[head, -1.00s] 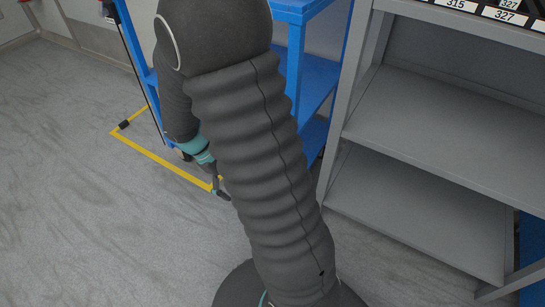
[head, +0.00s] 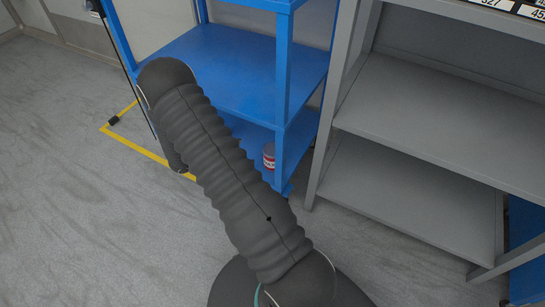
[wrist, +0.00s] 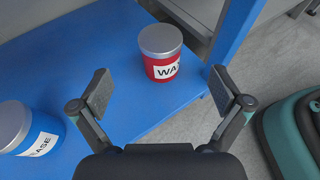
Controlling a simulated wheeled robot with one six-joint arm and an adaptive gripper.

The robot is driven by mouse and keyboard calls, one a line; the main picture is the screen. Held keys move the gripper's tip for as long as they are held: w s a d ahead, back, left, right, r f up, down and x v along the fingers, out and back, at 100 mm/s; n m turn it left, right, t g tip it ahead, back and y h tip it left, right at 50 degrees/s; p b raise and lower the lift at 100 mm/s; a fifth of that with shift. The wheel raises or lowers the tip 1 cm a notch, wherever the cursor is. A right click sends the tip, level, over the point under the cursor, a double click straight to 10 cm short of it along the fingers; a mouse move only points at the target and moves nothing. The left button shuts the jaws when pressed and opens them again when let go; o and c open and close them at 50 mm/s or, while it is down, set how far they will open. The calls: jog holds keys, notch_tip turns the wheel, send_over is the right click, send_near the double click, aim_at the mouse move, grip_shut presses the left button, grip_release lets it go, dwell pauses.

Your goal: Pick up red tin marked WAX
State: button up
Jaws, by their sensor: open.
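The red tin (wrist: 161,55) has a silver lid and a white label on which "WA" can be read. It stands upright on the blue shelf in the wrist view, near the shelf's edge and beside a blue post. My gripper (wrist: 166,92) is open and empty in the wrist view. Its fingers are spread wide, with the tin beyond them and between their lines, not touching. The gripper is hidden behind my arm in the head view.
A blue tin (wrist: 24,130) with a silver lid and a label ending "ASE" stands at the left on the same shelf (wrist: 85,60). The blue post (wrist: 232,35) rises right of the red tin. A grey shelf unit (head: 430,115) stands right of the rack.

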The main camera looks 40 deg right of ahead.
aim_at(272, 149)
jog(key=shift+f+x, duration=0.2)
jog(key=shift+x, duration=2.9)
jog(key=shift+f+x, duration=0.15)
jog(key=shift+x, duration=2.95)
jog(key=shift+a, duration=0.15)
jog(key=c, duration=1.5)
jog(key=shift+r, duration=0.15)
